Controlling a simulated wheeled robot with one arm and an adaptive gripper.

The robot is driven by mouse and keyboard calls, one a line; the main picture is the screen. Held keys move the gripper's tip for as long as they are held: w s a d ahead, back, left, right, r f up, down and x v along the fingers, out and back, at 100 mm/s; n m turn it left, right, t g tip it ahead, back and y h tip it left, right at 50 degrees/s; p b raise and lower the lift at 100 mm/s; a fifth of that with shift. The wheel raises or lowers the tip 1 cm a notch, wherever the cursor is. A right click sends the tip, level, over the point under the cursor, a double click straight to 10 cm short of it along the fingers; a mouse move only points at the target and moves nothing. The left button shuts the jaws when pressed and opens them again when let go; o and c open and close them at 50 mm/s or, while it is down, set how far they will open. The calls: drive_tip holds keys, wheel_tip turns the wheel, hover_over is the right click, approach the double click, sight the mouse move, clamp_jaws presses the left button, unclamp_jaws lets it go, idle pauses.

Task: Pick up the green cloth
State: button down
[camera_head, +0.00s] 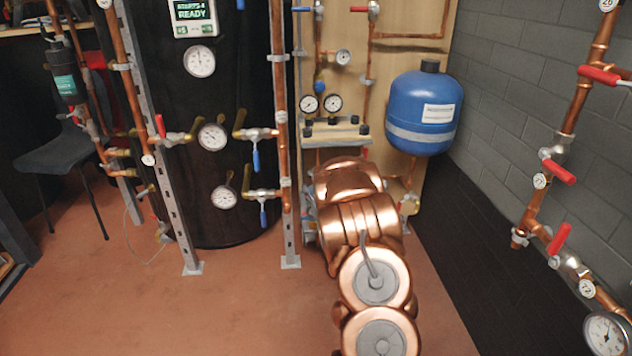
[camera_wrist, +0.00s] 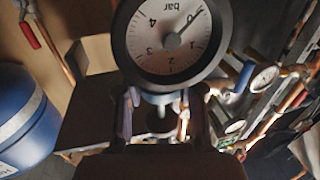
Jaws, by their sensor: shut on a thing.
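I see no green cloth in either view. In the wrist view my gripper (camera_wrist: 162,108) has its two fingers on either side of the lower edge of a round pressure gauge (camera_wrist: 150,50). The gauge has a white dial and dark rim, faces the camera and appears upside down. The gripper is shut on it, though the exact contact is hard to make out. In the head view my copper-coloured arm reaches towards the back panel and hides the gripper.
A blue tank (camera_head: 424,112) stands right of my arm; it also shows in the wrist view (camera_wrist: 22,125). A black cylinder (camera_head: 250,150) with gauges and valves is at left. Copper pipes with red valve handles (camera_head: 558,172) line the right wall. Red-brown floor (camera_head: 200,310) is clear at front left.

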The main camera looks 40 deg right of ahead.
drive_tip(key=shift+s+a+r+p, duration=0.2)
drive_tip(key=shift+s+a+p, duration=0.1)
drive_tip(key=shift+s+a, duration=0.7)
drive_tip(key=shift+s+a+r+p, duration=0.15)
drive_tip(key=shift+s+a+p, duration=0.1)
drive_tip(key=shift+s+a, duration=0.7)
drive_tip(key=shift+w+a, duration=0.2)
drive_tip(key=shift+a, duration=0.1)
